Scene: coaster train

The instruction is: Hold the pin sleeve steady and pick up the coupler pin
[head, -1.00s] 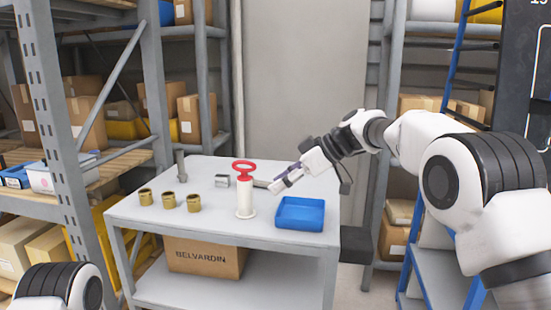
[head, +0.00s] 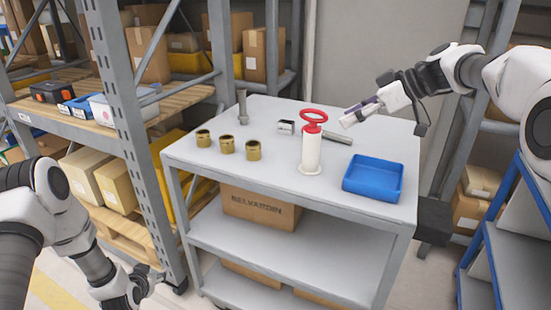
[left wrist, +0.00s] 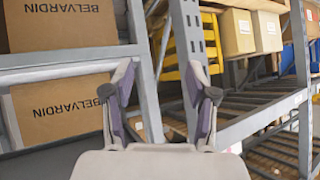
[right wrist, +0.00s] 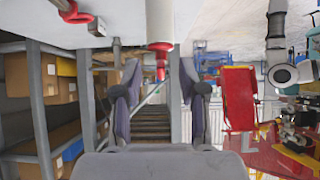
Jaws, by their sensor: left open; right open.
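The white pin sleeve (head: 311,155) stands upright on its flanged foot near the middle of the grey cart top. The red coupler pin (head: 313,117), with its ring handle on top, stands in the sleeve; its lower part is hidden. My right gripper (head: 346,118) is open and empty, above the cart just right of the red ring and apart from it. In the right wrist view the red pin (right wrist: 160,48) shows beyond and between the open fingers. My left gripper (head: 148,284) is open and empty, low beside the cart's left front. The left wrist view shows only shelving and boxes between its fingers.
A blue tray (head: 373,178) sits right of the sleeve. Several brass bushings (head: 227,144) stand left of it. Behind are an upright grey bolt (head: 242,106), a small metal block (head: 285,126) and a lying grey rod (head: 338,137). A rack post (head: 130,130) stands left of the cart (head: 220,180).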

